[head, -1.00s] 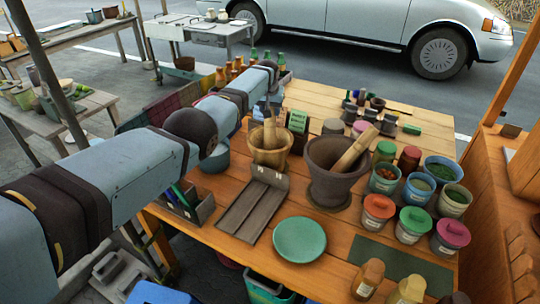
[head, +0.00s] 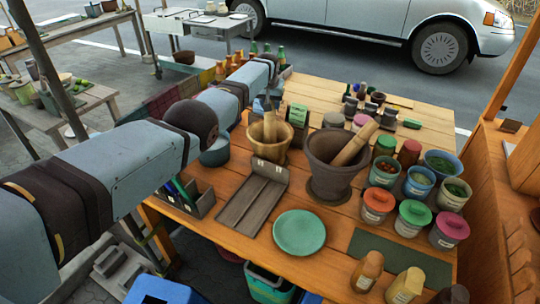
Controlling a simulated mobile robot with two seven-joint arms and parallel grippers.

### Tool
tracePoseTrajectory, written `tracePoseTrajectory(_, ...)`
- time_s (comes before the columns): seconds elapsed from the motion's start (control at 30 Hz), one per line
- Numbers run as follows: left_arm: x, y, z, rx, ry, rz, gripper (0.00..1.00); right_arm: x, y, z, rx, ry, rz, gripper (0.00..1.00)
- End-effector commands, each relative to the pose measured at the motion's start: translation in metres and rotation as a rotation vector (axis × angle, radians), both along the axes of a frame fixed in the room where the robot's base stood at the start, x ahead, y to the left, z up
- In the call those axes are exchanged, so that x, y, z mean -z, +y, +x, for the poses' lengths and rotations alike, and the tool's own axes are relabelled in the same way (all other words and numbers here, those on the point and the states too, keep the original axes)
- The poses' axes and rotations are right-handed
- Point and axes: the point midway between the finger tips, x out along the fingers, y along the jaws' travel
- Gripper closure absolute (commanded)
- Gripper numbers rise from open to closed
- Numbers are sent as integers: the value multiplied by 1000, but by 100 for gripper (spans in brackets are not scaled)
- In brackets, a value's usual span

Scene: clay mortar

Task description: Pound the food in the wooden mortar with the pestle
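The wooden mortar (head: 270,154) is a light brown bowl standing on the table, left of a larger dark mortar. A wooden pestle (head: 270,126) stands nearly upright in it, its lower end hidden inside. The food in the bowl cannot be made out. My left arm reaches in from the left and ends above and behind the wooden mortar. My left gripper (head: 267,101) is small and dark at the pestle's top; its fingers are too unclear to tell whether they are closed on it. My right gripper is not in view.
The dark mortar (head: 333,186) holds a thick, leaning pestle (head: 355,145). A grey wooden board (head: 252,205), a green plate (head: 298,232) and several lidded pots (head: 411,217) surround the mortars. A divided box (head: 189,198) sits at the left edge, under my arm.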

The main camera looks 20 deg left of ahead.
Motion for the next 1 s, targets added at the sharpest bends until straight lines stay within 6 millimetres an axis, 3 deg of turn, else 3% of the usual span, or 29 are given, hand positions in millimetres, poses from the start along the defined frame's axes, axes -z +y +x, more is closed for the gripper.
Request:
tracePoseTrajectory(0.07,18,0,0,0,-2,-1,100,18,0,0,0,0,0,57)
tracePoseTrajectory(0.1,8,0,1,0,-4,0,100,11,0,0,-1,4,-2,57)
tracePoseTrajectory(0.43,13,0,1,0,-2,-1,100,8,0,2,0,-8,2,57)
tracePoseTrajectory(0.57,5,0,1,0,-3,0,100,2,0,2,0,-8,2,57)
tracePoseTrajectory(0.83,-42,0,2,0,-4,0,100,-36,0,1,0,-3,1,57)
tracePoseTrajectory(1.0,-45,0,2,0,-2,0,100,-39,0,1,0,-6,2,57)
